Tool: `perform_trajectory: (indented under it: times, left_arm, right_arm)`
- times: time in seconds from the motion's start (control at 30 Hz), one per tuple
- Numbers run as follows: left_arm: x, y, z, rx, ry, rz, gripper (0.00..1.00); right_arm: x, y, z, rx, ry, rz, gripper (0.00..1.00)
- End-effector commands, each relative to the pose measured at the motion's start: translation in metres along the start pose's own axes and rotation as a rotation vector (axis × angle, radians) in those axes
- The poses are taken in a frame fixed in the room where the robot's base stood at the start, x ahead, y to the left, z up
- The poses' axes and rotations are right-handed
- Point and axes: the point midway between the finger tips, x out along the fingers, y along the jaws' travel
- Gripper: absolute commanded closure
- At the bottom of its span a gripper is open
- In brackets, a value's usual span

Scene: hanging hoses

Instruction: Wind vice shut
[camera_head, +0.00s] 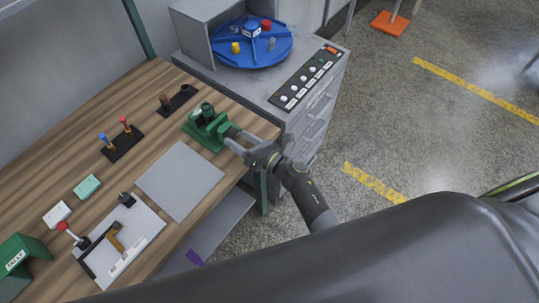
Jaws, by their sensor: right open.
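The green vice (197,132) stands on the wooden bench near its right edge. A dark green rounded piece (206,109) shows at the top of the vice, at its jaws; I cannot tell how wide the jaw gap is. My right gripper (233,139) comes in from the lower right and is at the front end of the vice. It is open, with its fingers close around the vice's screw end. The handle is hidden or too small to make out, and I cannot tell if the fingers touch it. My left gripper is not in view.
A grey plate (180,180) lies in front of the vice. A grey cabinet (318,100) with a blue turntable (262,55) and a button panel (305,78) adjoins the bench. A tool board (140,222) lies lower left.

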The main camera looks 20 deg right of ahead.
Motion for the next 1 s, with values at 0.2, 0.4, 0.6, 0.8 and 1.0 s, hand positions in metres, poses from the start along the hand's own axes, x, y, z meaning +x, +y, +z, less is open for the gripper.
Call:
perform_trajectory:
  times: [0.2,0.4,0.6,0.8,1.0]
  left_arm:
    - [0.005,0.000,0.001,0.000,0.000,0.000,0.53]
    - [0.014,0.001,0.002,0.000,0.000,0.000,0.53]
    - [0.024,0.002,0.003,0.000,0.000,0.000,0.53]
    - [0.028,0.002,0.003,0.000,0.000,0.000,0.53]
    - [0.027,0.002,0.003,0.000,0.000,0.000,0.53]
  right_arm:
    - [-0.050,-0.001,-0.002,-0.002,0.002,-0.003,0.37]
    - [-0.097,-0.002,-0.003,-0.001,0.003,-0.003,0.37]
    - [-0.136,-0.002,-0.003,-0.001,0.003,-0.002,0.37]
    - [-0.154,-0.001,-0.001,-0.001,0.002,-0.001,0.37]
    - [-0.157,0.000,0.000,0.000,0.001,0.000,0.37]
